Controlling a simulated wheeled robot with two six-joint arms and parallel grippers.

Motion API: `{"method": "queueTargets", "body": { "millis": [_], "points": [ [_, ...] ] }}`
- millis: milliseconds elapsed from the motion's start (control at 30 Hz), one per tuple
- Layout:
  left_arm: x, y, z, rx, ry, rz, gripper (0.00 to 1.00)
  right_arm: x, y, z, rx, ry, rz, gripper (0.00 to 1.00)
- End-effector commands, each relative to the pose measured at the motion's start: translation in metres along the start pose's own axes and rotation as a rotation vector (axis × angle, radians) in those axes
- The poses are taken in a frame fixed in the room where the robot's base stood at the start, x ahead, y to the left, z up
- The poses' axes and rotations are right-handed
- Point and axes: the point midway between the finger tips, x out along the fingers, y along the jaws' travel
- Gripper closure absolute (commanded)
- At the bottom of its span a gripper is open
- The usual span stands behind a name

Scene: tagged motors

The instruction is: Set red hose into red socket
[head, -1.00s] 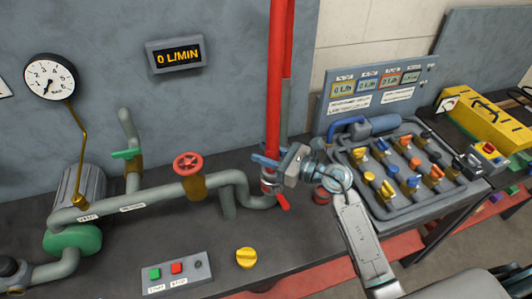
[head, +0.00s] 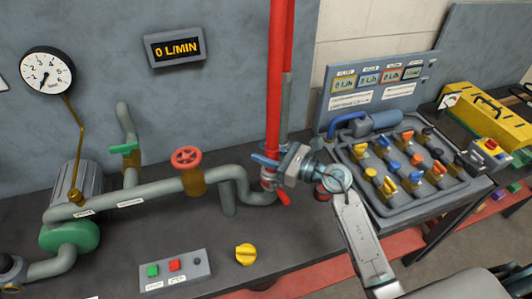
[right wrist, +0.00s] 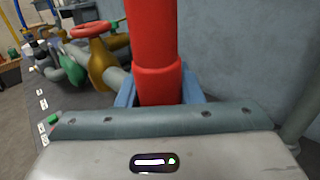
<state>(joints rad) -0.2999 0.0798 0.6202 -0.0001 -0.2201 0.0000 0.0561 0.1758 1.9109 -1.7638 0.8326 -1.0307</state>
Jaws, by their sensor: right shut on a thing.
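The red hose (head: 279,80) stands upright in the head view and runs out of the top of the picture. My right gripper (head: 268,163) is shut around its lower end. In the right wrist view the thicker red collar of the hose (right wrist: 157,82) sits between the blue fingers. Just below the gripper, a red-marked fitting (head: 267,184) with a red lever (head: 283,198) stands at the end of the grey pipe. The hose end is in line above it, but the gripper hides whether they touch. My left gripper is not in view.
A grey pipe (head: 150,203) with a red handwheel (head: 187,158) runs along the bench to the left. A button box (head: 175,270) and yellow knob (head: 246,254) stand in front. A valve panel (head: 400,165) is at right. A grey vertical pipe (head: 286,105) stands close behind the hose.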

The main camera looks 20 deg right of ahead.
Motion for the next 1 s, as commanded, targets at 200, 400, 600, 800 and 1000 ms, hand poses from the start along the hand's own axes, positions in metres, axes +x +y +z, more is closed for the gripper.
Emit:
{"method": "queueTargets", "body": {
  "millis": [200,400,600,800,1000],
  "points": [
    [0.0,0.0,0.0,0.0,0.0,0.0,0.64,0.0,0.0,0.001,0.0,-0.001,0.0,0.42],
    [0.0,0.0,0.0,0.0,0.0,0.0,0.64,0.0,0.0,0.001,0.0,-0.001,0.0,0.42],
    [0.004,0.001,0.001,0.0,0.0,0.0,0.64,-0.006,-0.001,-0.003,-0.002,0.003,-0.001,0.42],
    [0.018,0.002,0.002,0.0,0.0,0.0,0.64,-0.033,0.0,-0.005,-0.005,0.005,0.001,0.42],
    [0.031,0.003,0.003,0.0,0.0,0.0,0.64,-0.064,0.0,-0.004,-0.005,0.005,0.001,0.42]
  ]
}}
